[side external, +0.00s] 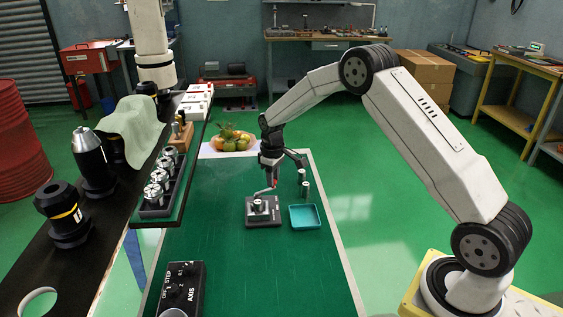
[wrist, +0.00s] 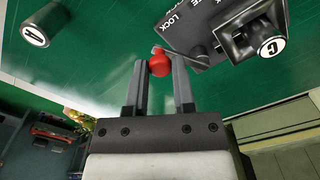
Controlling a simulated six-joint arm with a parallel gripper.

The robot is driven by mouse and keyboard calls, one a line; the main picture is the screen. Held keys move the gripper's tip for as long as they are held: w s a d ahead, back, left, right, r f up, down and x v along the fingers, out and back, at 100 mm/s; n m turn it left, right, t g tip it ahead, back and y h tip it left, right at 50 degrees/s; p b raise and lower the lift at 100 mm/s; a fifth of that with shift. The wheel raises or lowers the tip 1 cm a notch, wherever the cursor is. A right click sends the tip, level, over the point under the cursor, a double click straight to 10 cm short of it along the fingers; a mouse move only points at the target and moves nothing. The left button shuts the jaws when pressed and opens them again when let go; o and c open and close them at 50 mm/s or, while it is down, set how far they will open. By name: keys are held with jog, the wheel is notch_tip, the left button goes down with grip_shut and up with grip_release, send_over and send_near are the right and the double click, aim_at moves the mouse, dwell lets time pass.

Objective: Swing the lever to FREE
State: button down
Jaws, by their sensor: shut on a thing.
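The lever (wrist: 185,55) is a thin grey rod with a round red knob (wrist: 159,66) at its end. It reaches from a black base plate (wrist: 205,30), which carries white lettering; LOCK is readable, the other words are partly cut off. A black block with a round cap marked C (wrist: 270,46) stands on the plate. My gripper (wrist: 160,61) has its two fingers on either side of the red knob, shut on it. In the side view the base plate (side external: 264,219) sits on the green mat, with my gripper (side external: 271,184) just above its far side.
A teal tray (side external: 305,216) lies right of the plate, with two small cylinders (side external: 305,189) behind it. A rack of cylinders (side external: 157,206) lines the left shelf. A STEP dial box (side external: 181,288) is in front; the mat between is clear.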

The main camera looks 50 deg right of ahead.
jog(key=m, duration=0.2)
jog(key=s+a+m, duration=0.1)
jog(key=s+m, duration=0.1)
jog(key=m, duration=0.1)
jog(key=shift+s+a+m, duration=0.1)
jog(key=shift+a+m, duration=0.15)
jog(key=shift+m, duration=0.05)
jog(key=m, duration=0.1)
jog(key=s+a+m, duration=0.1)
jog(key=m, duration=0.1)
jog(key=shift+a, duration=0.15)
jog(key=shift+s+a+m, duration=0.1)
jog(key=shift+a+m, duration=0.15)
jog(key=shift+m, duration=0.45)
jog(key=shift+a+m, duration=0.25)
jog(key=shift+m, duration=0.45)
jog(key=shift+c, duration=2.3)
grip_release()
notch_tip(320, 180, up, 8)
